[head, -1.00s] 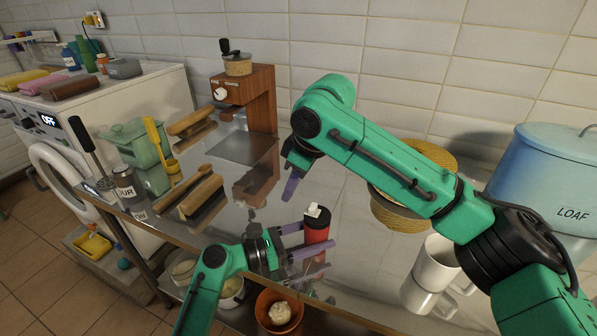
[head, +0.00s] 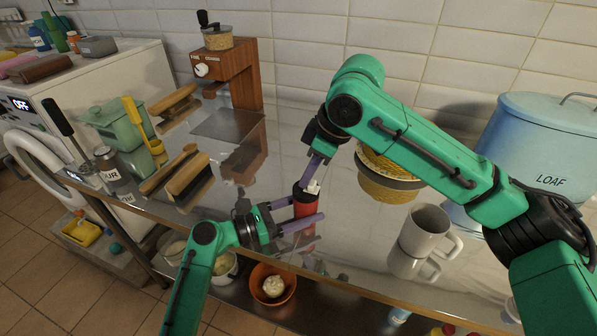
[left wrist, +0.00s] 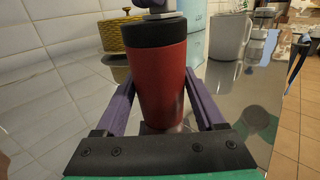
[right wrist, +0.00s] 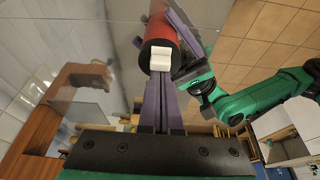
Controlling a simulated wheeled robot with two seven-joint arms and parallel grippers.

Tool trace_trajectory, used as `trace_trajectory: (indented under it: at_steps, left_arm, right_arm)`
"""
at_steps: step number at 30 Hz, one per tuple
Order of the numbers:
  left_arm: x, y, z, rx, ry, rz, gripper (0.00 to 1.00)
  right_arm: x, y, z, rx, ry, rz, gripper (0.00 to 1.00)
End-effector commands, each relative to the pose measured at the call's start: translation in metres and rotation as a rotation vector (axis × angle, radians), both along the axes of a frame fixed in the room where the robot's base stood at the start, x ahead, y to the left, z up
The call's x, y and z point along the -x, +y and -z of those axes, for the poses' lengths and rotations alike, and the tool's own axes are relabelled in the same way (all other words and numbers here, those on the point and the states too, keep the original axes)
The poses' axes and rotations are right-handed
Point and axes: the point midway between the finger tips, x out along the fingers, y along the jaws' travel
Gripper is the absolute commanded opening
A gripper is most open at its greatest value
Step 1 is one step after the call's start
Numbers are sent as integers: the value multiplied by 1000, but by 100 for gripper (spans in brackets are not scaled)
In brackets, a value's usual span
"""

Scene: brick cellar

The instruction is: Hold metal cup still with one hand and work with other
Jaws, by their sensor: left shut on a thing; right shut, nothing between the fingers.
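The metal cup is a red tumbler (head: 304,210) with a black lid, upright on the shiny metal table near its front edge. A white tab (right wrist: 172,59) sits on the lid. My left gripper (head: 306,209) is shut on the cup's body, one finger on each side, as the left wrist view of the red wall (left wrist: 160,85) also shows. My right gripper (head: 312,180) is shut and empty, pointing down at the lid. Its fingertips (right wrist: 159,76) are right beside the white tab; I cannot tell whether they touch it. The right fingers partly hide the lid in the head view.
A white mug (head: 425,231) and a woven basket (head: 388,186) stand to the right, with a blue LOAF bin (head: 535,150) behind. Brushes (head: 188,178), a green container (head: 115,125) and a wooden grinder (head: 235,80) stand left. An orange bowl (head: 272,284) is below the table.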

Motion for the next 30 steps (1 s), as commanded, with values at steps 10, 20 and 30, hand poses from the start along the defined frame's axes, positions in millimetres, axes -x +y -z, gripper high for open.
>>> trace_trajectory:
  at_steps: [10, 20, 30]
  left_arm:
    - [-2, 3, 0, 0, 1, -8, 6]
    - [-1, 2, 0, 0, 1, -5, 6]
    - [-1, 1, 0, 0, 1, -4, 6]
  right_arm:
    - [-3, 6, 1, 5, 2, 1, 0]
    - [-8, 21, -51, 0, -4, 2, 0]
    - [-2, 6, -95, 1, 0, -1, 0]
